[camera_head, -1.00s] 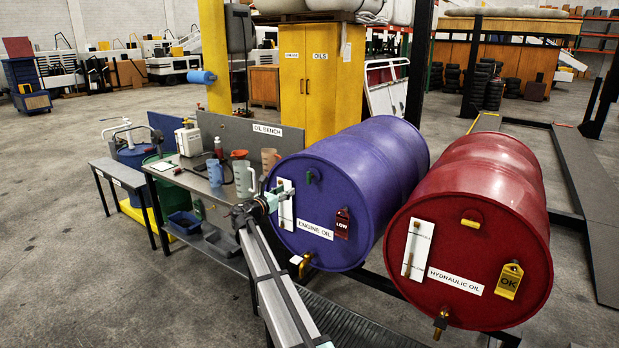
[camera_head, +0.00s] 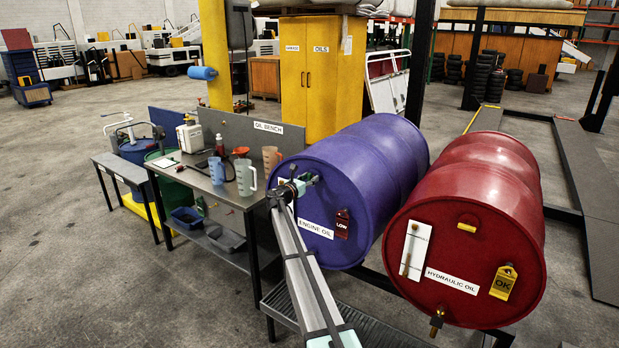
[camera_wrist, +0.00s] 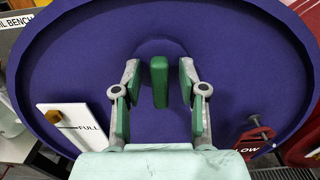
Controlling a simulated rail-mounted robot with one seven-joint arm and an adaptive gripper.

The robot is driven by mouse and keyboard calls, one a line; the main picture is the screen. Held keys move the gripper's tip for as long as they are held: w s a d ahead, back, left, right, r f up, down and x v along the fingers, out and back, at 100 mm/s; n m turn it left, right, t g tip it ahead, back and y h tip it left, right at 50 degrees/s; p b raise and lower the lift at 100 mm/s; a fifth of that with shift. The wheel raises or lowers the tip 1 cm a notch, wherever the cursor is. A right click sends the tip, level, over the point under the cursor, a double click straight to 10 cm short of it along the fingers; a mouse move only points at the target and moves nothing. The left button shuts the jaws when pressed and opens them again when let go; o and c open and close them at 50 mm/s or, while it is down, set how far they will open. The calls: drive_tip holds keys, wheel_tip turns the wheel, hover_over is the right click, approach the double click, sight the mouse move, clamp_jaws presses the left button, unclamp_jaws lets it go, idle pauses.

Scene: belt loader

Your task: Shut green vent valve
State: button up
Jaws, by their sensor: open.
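The green vent valve (camera_wrist: 159,82) is a small upright green handle on the face of the purple engine oil drum (camera_head: 373,160), near its top. In the wrist view it stands between the two fingers of my gripper (camera_wrist: 159,75). The fingers have green pads and are spread, with a visible gap on each side of the handle. In the head view my gripper (camera_head: 308,181) is at the upper part of the drum face and hides most of the valve. I cannot tell how deep the fingertips reach along it.
The drum face bears a white level gauge (camera_wrist: 75,128) at lower left and a red LOW tag (camera_wrist: 255,138) at lower right. A red hydraulic oil drum (camera_head: 475,220) lies to the right. The oil bench (camera_head: 215,180) with jugs stands left.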

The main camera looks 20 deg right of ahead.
drive_tip(key=shift+d, duration=0.1)
clamp_jaws()
